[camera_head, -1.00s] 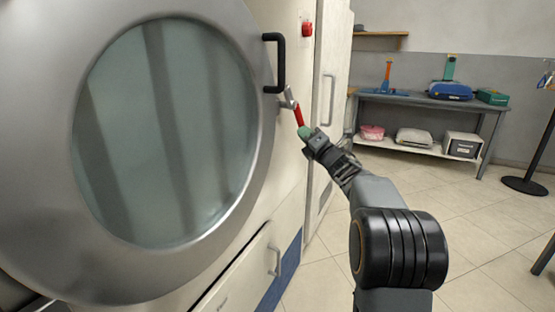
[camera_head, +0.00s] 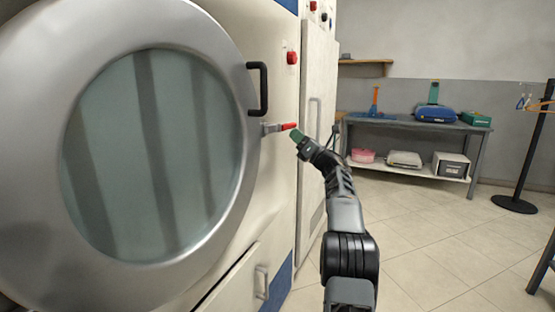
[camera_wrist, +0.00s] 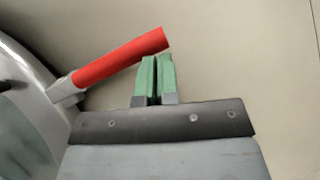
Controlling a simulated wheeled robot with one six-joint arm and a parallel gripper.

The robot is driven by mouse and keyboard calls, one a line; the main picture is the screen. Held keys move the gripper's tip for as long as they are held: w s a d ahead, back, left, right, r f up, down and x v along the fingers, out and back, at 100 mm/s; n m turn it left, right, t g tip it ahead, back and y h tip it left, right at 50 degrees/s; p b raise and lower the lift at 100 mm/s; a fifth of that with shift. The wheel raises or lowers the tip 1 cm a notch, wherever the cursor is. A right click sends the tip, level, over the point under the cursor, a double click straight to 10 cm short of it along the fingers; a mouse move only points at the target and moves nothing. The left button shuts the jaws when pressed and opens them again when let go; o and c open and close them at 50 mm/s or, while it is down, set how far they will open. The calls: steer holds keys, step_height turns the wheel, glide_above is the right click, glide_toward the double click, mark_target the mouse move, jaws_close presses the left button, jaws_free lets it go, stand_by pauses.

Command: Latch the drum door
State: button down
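The round drum door (camera_head: 225,215) has a wide grey metal rim and a glass window, and lies against the machine's front. A black handle (camera_head: 264,88) is on its right rim. Below it is the latch, a grey metal piece with a red lever (camera_head: 288,126), now about level and pointing right. The lever also shows in the wrist view (camera_wrist: 120,58), slanting up to the right. My gripper (camera_head: 297,133) is at the lever's tip. In the wrist view its green fingers (camera_wrist: 156,60) are nearly together, with nothing between them, just below the lever's end; I cannot tell if they touch it.
A red button (camera_head: 292,58) is on the machine panel above the latch. A tall pale cabinet (camera_head: 316,110) stands right of the machine. A shelf table (camera_head: 400,126) with boxes stands at the back. The tiled floor (camera_head: 420,230) to the right is clear.

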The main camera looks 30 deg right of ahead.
steer(key=shift+w+r, duration=0.1)
steer(key=shift+r, duration=0.4)
steer(key=shift+r+p, duration=0.3)
steer(key=shift+r, duration=0.1)
steer(key=s+d+f+b, duration=0.4)
steer(key=s+f, duration=0.3)
steer(key=f, duration=0.3)
steer(key=shift+s+d+f, duration=0.2)
steer(key=shift+d+f, duration=0.05)
steer(key=shift+d, duration=0.55)
